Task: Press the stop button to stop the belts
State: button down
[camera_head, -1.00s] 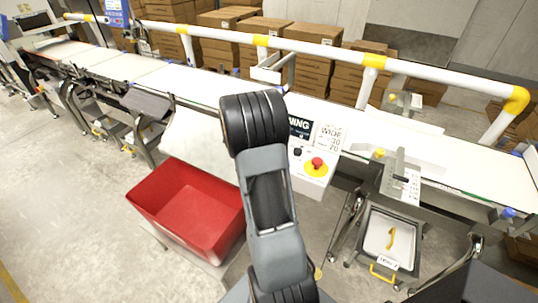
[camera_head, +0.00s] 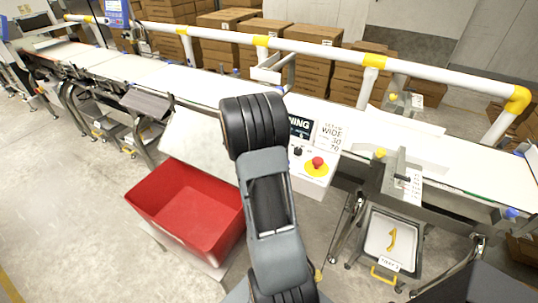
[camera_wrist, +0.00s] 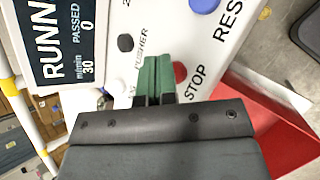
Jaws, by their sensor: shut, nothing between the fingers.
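The red stop button (camera_wrist: 180,75) sits beside the word STOP on a white panel (camera_wrist: 160,22) in the wrist view. My gripper (camera_wrist: 155,62) is shut and empty, its green fingertips over the panel just left of the red button, covering part of it. I cannot tell whether they touch the panel. In the head view my arm hides the gripper and the panel's left part. There, a red mushroom button (camera_head: 317,162) on a yellow disc shows right of my arm; no yellow disc shows around the STOP button in the wrist view.
A black knob (camera_wrist: 125,42), a blue button (camera_wrist: 203,4) by RES lettering and a display (camera_wrist: 68,40) reading RUNN are close by. A red bin (camera_head: 185,205) stands below the belt (camera_head: 450,158). A white and yellow rail (camera_head: 320,50) runs behind.

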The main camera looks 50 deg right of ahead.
jog(key=shift+f, duration=0.15)
jog(key=shift+r+p, duration=0.35)
jog(key=shift+r, duration=0.4)
jog(key=shift+r, duration=0.1)
notch_tip(320, 180, up, 6)
jog(key=p, duration=0.4)
dwell(1.0)
